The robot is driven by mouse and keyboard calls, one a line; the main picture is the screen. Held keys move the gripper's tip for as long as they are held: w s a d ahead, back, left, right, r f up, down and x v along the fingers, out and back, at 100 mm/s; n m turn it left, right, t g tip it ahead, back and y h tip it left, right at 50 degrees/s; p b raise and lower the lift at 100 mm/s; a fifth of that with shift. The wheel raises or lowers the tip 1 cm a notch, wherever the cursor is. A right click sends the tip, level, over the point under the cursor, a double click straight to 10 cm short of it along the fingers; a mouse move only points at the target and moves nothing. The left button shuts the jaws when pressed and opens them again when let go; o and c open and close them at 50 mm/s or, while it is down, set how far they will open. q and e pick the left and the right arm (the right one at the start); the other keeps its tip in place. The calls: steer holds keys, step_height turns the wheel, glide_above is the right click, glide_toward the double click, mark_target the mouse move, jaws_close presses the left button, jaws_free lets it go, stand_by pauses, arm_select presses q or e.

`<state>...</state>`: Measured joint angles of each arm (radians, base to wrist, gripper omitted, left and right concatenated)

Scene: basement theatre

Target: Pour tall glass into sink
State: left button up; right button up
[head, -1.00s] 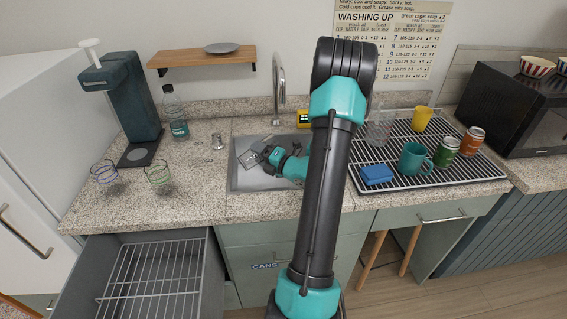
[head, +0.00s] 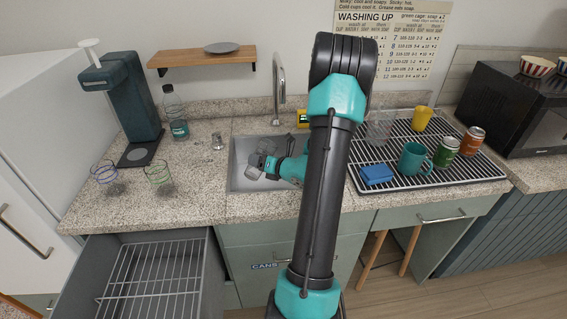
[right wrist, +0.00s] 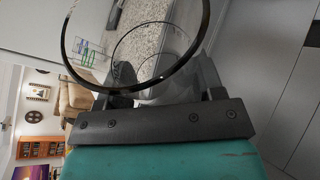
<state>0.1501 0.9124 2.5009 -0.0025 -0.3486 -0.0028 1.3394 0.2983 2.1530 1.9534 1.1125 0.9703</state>
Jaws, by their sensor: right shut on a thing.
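My right gripper (head: 271,166) is over the sink (head: 238,180), low in or just above the basin. It is shut on a clear glass (head: 255,162), which looks tilted well over in the head view. The right wrist view shows the glass (right wrist: 152,62) between the fingers (right wrist: 160,97), with its dark round rim toward the camera. I see no liquid in it clearly. My left gripper is not in view.
The tap (head: 279,90) rises behind the sink. Two coloured-rim glasses (head: 104,174) (head: 158,175) and a bottle (head: 175,112) stand left. A drying rack (head: 440,182) at right holds a teal mug (head: 411,158), cans and a blue sponge (head: 377,174). A drawer (head: 150,285) is open below.

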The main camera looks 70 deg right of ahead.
mark_target(257, 169)
steer(key=shift+w+a+f+n+g+h, duration=0.45)
steer(key=shift+a+f+n, duration=0.3)
steer(key=shift+n, duration=0.35)
steer(key=shift+w+a+r+n+g+h, duration=0.2)
steer(key=shift+w+r+n+g+h, duration=0.1)
steer(key=shift+n+g, duration=0.4)
steer(key=shift+w+a+f+n+h, duration=0.1)
steer(key=shift+a+f+n+h, duration=0.2)
steer(key=shift+n, duration=0.4)
steer(key=shift+d, duration=0.1)
